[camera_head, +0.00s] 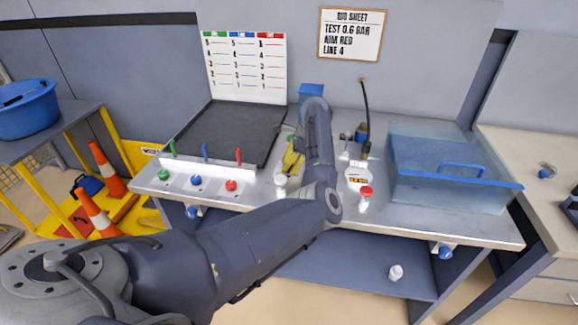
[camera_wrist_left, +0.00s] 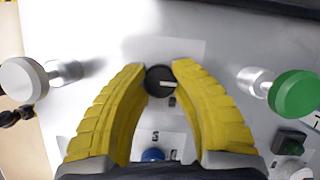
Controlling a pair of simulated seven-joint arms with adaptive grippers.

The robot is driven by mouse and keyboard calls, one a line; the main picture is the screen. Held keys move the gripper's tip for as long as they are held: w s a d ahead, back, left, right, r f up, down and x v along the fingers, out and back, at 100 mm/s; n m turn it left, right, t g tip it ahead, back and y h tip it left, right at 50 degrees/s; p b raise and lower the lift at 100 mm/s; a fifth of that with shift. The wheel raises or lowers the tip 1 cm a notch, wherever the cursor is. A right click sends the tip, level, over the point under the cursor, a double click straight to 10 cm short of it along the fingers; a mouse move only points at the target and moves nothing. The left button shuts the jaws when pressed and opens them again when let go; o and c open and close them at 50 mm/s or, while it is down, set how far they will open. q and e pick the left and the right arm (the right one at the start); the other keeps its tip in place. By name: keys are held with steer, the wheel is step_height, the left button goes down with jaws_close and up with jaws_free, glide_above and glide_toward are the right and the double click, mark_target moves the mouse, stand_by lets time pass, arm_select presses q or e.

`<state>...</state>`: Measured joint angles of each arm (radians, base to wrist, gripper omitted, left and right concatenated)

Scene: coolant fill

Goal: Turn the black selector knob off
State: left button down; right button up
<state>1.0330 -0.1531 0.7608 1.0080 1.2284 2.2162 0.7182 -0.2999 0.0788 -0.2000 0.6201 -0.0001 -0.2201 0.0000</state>
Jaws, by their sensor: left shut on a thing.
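The black selector knob (camera_wrist_left: 160,81) shows in the left wrist view, round and dark, with a white pointer line towards the right of that picture. The yellow fingers of my left gripper (camera_wrist_left: 159,72) are shut on it, one fingertip on each side. In the head view my left gripper (camera_head: 293,160) is at the bench's middle, partly behind my arm, and the knob cannot be made out there. My right gripper is not in view.
A white round knob (camera_wrist_left: 22,80) and a green one (camera_wrist_left: 294,92) stand either side of the gripper. A blue button (camera_wrist_left: 152,155) shows between the fingers. A blue lidded tank (camera_head: 450,180) stands right on the bench; a black mat (camera_head: 220,130) lies left, behind coloured levers.

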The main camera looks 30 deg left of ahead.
arm_select(q)
steer(key=shift+a, duration=0.2)
stand_by(0.3)
steer(key=c, duration=1)
jaws_free()
steer(key=shift+s, duration=0.1)
steer(key=shift+o, duration=0.2)
steer(key=v, duration=1.2)
